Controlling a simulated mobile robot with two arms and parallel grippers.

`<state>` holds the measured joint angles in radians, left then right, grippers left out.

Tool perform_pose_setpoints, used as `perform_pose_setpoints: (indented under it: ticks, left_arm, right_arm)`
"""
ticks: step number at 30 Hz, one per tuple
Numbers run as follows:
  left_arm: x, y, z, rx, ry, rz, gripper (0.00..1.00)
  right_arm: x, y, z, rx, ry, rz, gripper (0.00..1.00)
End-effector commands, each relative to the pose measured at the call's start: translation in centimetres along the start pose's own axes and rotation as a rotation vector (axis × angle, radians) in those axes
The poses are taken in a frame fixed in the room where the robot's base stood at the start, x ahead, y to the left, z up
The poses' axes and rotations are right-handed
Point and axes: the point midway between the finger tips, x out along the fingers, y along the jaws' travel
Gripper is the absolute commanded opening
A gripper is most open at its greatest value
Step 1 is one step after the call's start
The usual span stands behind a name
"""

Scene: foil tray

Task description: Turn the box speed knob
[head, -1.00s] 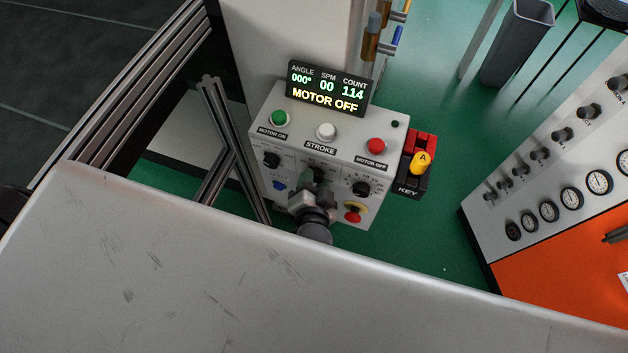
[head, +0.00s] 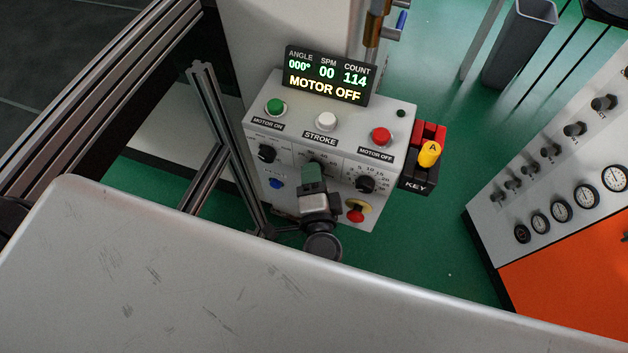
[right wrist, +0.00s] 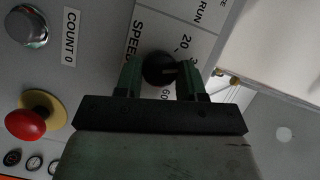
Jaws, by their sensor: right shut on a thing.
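The control box (head: 283,150) stands beyond the pale surface, with its labelled front facing me. The speed knob (right wrist: 159,68) is black and round, beside the printed word SPEED in the right wrist view. My right gripper (right wrist: 160,80) has its two green fingers on either side of this knob and is shut on it. In the head view the right gripper (head: 312,178) covers the middle of the box front and hides most of the knob. The display (head: 326,78) reads MOTOR OFF, angle 000°, SPM 00, count 114. My left gripper is not in view.
Close around my right gripper are a black knob on each side, a blue button (head: 277,184) and a red emergency button (head: 356,213). A yellow key switch (head: 429,153) is on the right. The large pale surface (head: 250,290) fills the foreground.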

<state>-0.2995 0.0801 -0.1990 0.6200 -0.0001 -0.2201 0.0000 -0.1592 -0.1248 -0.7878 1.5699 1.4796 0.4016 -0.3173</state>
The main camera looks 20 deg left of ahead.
Motion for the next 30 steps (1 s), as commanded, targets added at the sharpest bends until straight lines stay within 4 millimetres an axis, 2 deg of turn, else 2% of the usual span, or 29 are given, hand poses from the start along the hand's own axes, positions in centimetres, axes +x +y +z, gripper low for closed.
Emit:
perform_pose_setpoints:
  ticks: [4, 17, 18, 23, 30]
  left_arm:
    - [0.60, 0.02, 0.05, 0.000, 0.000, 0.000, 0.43]
    - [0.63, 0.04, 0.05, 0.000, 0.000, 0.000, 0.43]
    - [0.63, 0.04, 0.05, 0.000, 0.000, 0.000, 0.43]
    - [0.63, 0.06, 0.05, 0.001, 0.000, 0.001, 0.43]
    - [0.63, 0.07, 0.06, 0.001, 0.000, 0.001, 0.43]
  right_arm:
    - [-0.03, 0.22, 0.04, 0.028, 0.001, -0.010, 0.16]
    - [-0.04, 0.11, 0.01, 0.039, 0.002, -0.014, 0.16]
    - [-0.03, 0.11, 0.01, 0.039, 0.002, -0.014, 0.41]
    - [-0.03, 0.09, 0.01, 0.038, 0.002, -0.015, 0.65]
    - [-0.04, 0.06, 0.01, 0.038, 0.002, -0.015, 0.65]
